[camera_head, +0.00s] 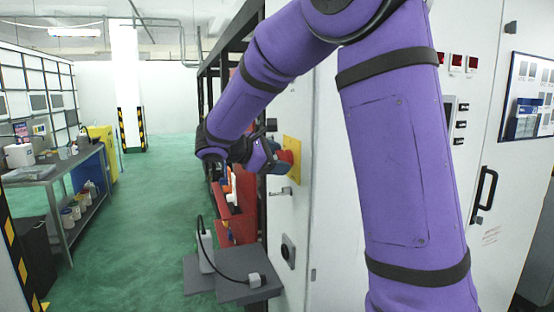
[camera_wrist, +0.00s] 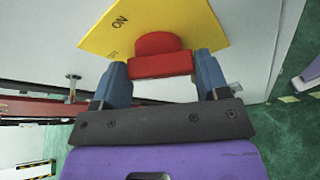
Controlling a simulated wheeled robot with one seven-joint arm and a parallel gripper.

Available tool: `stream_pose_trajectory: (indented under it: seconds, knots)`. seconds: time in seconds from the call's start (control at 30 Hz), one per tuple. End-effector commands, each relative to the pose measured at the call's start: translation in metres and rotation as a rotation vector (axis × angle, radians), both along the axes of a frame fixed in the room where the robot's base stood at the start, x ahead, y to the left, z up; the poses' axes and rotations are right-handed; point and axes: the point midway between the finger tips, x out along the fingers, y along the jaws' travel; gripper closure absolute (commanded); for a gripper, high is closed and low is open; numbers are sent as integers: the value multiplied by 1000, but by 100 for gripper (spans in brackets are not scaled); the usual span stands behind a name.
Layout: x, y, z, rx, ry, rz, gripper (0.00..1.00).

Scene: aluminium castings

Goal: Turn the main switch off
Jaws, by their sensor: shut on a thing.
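The main switch is a red handle (camera_wrist: 160,65) on a yellow plate (camera_wrist: 205,25), fixed to the pale cabinet side. The word ON shows near the plate's upper left in the wrist view, and smaller lettering lower down is hard to read. The yellow plate (camera_head: 292,146) also shows in the head view, with the red handle mostly behind my gripper (camera_head: 275,158). In the wrist view the two blue fingers of my gripper (camera_wrist: 163,70) stand on either side of the red handle, shut on it. I cannot tell which mark the handle points to.
A metal cabinet handle (camera_head: 281,190) sits below the switch. A grey stand (camera_head: 250,287) with a cabled device is lower left, beside red machinery (camera_head: 240,215). A black door handle (camera_head: 485,192) is at right. Open green floor (camera_head: 150,230) lies left, before a workbench (camera_head: 50,175).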

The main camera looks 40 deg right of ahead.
Motion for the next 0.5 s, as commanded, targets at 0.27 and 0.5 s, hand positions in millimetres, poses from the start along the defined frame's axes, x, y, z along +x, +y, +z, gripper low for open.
stream_pose_trajectory:
  seconds: [0.27,0.5]
  knots:
    - [0,0,-1,2,8,0,56]
    - [0,0,-1,2,7,1,9]
